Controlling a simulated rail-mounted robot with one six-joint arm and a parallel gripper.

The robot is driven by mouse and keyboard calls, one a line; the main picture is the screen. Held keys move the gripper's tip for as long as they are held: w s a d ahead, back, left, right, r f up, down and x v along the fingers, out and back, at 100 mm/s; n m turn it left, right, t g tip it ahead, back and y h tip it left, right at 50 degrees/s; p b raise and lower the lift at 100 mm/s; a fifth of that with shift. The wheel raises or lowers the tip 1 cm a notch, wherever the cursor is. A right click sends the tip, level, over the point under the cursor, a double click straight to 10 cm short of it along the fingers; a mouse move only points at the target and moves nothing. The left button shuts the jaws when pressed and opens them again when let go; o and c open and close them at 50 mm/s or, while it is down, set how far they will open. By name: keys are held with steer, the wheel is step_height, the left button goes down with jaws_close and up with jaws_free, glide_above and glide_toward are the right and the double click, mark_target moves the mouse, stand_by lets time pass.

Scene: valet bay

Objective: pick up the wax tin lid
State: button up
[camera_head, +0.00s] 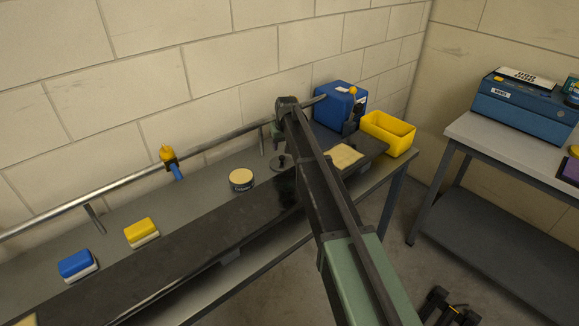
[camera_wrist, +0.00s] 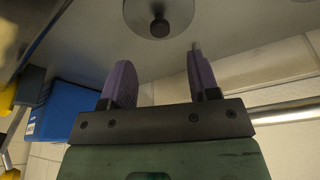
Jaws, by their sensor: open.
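The wax tin lid, a grey disc with a dark knob in its middle, lies on the bench just beside my arm in the head view (camera_head: 284,161). In the wrist view the lid (camera_wrist: 146,14) is at the top edge, partly cut off, past the fingertips. My gripper (camera_wrist: 160,62) has its two purple-grey fingers apart, with nothing between them. The lid appears beyond the gap and apart from the fingers. In the head view my arm largely hides the gripper. A round dark tin with a cream top (camera_head: 241,177) stands left of the lid.
A blue box (camera_head: 338,105) and a yellow bin (camera_head: 388,132) stand at the right end. Yellow (camera_head: 140,230) and blue (camera_head: 75,264) blocks sit at the left.

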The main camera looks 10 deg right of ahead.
mark_target(282, 156)
steer(key=b+x, duration=0.7)
steer(key=x, duration=0.2)
steer(key=shift+s, duration=0.1)
steer(key=shift+r+p, duration=0.3)
steer(key=c, duration=1)
